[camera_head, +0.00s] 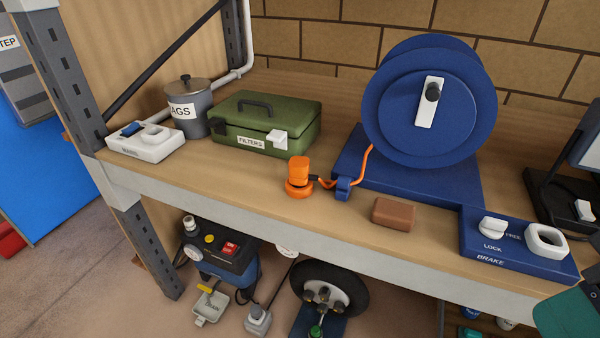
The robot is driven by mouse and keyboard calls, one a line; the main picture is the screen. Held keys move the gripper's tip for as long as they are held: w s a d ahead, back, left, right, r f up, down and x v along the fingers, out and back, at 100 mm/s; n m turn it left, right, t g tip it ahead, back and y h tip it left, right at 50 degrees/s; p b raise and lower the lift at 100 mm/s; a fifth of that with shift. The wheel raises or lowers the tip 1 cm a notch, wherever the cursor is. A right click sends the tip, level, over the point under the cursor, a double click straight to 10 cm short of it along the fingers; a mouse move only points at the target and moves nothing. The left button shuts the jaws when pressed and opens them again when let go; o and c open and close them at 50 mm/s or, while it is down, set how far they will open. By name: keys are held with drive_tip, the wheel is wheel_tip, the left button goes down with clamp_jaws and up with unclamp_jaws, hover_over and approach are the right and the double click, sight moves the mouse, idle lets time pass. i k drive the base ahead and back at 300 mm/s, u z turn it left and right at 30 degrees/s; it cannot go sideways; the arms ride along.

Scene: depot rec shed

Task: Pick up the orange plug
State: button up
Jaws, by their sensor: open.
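The orange plug (299,170) stands upright near the front of the wooden shelf, its wider round orange base (299,188) below it. An orange cable (352,177) runs from beside the plug, past a small blue cable guide (344,188), up to the big blue reel (428,105). The reel stands on a blue base plate (455,185) to the right of the plug. The plug is fully in sight with nothing in front of it. I cannot make out my gripper's jaws in this view.
A green filters box (263,125) stands behind the plug to the left. A brown block (394,214) lies to the right, near a blue brake panel (515,247). A teal part (568,315) intrudes at the lower right corner. Bare shelf (235,172) lies left of the plug.

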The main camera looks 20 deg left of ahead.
sight(299, 175)
drive_tip(key=z, duration=0.05)
drive_tip(key=k, duration=0.5)
drive_tip(key=u, duration=2.15)
drive_tip(key=i, duration=1.6)
drive_tip(key=z, duration=2.1)
